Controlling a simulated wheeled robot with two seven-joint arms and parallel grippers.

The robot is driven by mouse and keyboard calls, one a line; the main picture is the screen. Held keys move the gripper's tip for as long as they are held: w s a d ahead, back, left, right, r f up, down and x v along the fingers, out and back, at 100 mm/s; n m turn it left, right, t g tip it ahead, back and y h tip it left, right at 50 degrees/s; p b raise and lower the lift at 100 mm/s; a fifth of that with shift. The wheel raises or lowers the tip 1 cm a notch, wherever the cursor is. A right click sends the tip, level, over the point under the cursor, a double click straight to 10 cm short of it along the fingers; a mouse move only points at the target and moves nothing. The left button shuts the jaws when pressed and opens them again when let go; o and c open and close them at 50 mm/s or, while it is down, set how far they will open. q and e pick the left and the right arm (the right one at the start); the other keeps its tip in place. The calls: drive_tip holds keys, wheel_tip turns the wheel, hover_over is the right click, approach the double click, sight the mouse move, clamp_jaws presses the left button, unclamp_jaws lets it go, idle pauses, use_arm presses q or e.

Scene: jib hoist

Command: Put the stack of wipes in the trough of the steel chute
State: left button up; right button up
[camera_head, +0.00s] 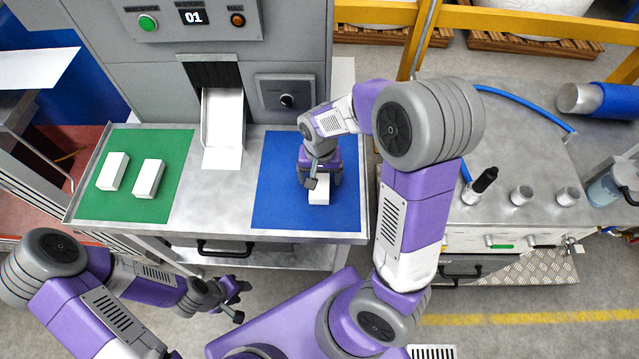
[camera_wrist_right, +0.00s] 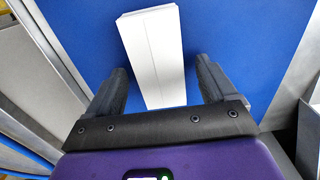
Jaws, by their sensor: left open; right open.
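A white stack of wipes (camera_head: 319,192) lies on the blue mat (camera_head: 275,205) at the right of the steel table. My right gripper (camera_head: 316,182) is over it, and its fingers partly hide the stack. In the right wrist view the stack (camera_wrist_right: 153,55) lies between the two open fingers (camera_wrist_right: 158,90), with a gap on each side. Two more white stacks (camera_head: 113,171) (camera_head: 148,178) lie on the green mat (camera_head: 155,145). The steel chute (camera_head: 222,125) comes out of the grey cabinet, and its trough looks empty. My left gripper (camera_head: 238,302) is open and empty in front of the table.
The grey cabinet (camera_head: 283,45) with buttons and a knob panel stands behind the table. Bare steel (camera_head: 215,205) lies between the mats. At right, a second bench (camera_head: 520,150) holds a black-topped bottle, cups and a blue hose.

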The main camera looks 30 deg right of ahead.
sight(320, 178)
drive_tip(key=shift+c, duration=0.4)
drive_tip(key=c, duration=1.2)
wheel_tip(320, 178, up, 10)
drive_tip(key=p, duration=0.3)
